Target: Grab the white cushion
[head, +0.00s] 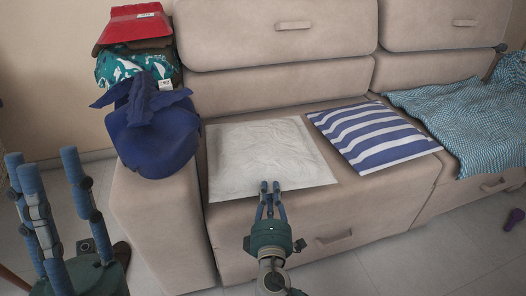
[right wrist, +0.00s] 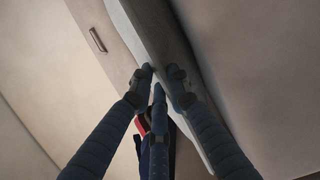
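The white cushion (head: 255,150) lies flat on the left sofa seat, its front edge at the seat's front. In the right wrist view the cushion's pale edge (right wrist: 135,25) runs diagonally between the fingers of the gripper (right wrist: 161,75). The fingers look closed around the edge, though the contact is partly hidden. My left gripper (head: 42,160) is open and empty at the far left, its fingers spread upward, away from the cushion.
A blue-and-white striped cushion (head: 370,137) lies right of the white one. Blue cloth (head: 152,135), teal patterned cloth (head: 130,65) and a red item (head: 133,27) are piled on the left armrest. A blue-and-white blanket (head: 470,120) covers the right seat. A dark object (head: 513,219) lies on the floor.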

